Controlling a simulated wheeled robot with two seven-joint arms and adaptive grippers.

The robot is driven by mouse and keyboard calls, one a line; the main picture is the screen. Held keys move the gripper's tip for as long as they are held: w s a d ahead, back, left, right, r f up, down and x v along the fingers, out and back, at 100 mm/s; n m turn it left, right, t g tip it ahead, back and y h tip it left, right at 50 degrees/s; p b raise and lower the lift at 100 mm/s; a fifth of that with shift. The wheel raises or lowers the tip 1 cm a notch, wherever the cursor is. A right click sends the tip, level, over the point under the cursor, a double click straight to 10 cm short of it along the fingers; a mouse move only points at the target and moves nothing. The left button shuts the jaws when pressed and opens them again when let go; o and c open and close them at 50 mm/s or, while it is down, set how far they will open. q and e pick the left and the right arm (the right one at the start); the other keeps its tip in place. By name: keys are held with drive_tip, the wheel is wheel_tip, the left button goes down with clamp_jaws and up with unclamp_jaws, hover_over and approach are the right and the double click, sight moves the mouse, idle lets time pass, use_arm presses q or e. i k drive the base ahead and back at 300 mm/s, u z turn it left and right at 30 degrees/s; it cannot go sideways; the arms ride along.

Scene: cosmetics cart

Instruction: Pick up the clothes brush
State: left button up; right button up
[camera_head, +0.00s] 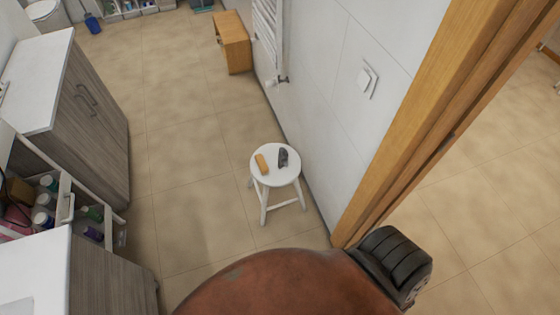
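A small round white stool (274,178) stands on the floor near the white wall, right of the picture's middle. On its seat lies an orange-brown oblong block (262,164), which may be the clothes brush; bristles cannot be made out. A small dark grey object (283,157) stands or lies to its right on the same seat, apart from it, and I cannot tell what it is. Neither of my grippers is in view.
A cart (67,190) with several bottles stands at left between grey-wood cabinets with white tops (38,75). A wooden door frame (420,120) rises at right. The tiled floor left of the stool is clear.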

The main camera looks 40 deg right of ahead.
sight(264, 169)
drive_tip(key=z, duration=0.75)
drive_tip(key=i, duration=0.8)
drive_tip(key=z, duration=2.65)
